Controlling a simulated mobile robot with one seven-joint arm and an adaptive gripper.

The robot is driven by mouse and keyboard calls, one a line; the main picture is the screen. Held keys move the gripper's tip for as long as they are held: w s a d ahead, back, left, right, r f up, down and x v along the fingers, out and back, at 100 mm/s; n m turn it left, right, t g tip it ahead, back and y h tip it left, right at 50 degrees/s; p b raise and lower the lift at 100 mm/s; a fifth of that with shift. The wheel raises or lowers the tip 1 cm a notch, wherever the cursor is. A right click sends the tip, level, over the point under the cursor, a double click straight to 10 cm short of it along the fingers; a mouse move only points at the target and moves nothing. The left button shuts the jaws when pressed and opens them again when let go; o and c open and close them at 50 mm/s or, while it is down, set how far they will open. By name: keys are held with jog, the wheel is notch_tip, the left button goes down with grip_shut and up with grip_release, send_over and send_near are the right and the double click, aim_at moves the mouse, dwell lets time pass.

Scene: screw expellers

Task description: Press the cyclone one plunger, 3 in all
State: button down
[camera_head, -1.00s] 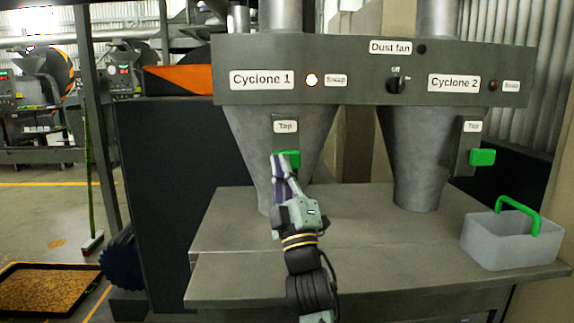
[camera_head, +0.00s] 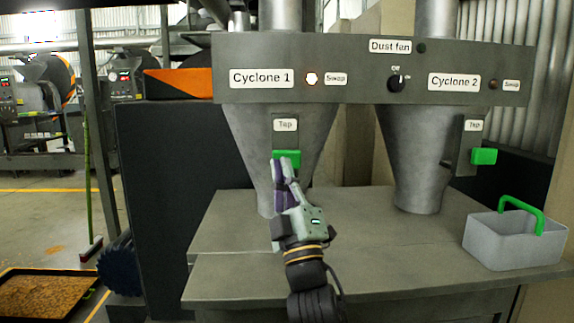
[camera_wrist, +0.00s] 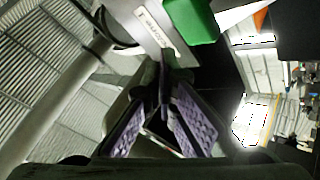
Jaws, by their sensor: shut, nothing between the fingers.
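The cyclone one plunger is a green block (camera_head: 287,157) below the "Tap" label on the left grey cone (camera_head: 245,140), under the "Cyclone 1" sign. It also shows in the wrist view as a green block (camera_wrist: 190,18) at the top. My gripper (camera_head: 281,166) is shut and empty. Its fingertips are just below the green block in the head view, and I cannot tell whether they touch it. In the wrist view the purple-padded fingers (camera_wrist: 163,85) meet at their tips, below and left of the block. The round lamp (camera_head: 311,79) by the Cyclone 1 sign is lit.
The cyclone two plunger (camera_head: 483,156) is green, on the right cone (camera_head: 415,150). A grey bin with a green handle (camera_head: 500,245) stands at the table's right end. The grey table (camera_head: 350,250) is otherwise clear. The Dust fan knob (camera_head: 397,83) is on the panel above.

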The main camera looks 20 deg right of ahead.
jog(key=s, duration=0.2)
jog(key=shift+s+a+b, duration=0.35)
jog(key=shift+a+b, duration=0.05)
dwell(1.6)
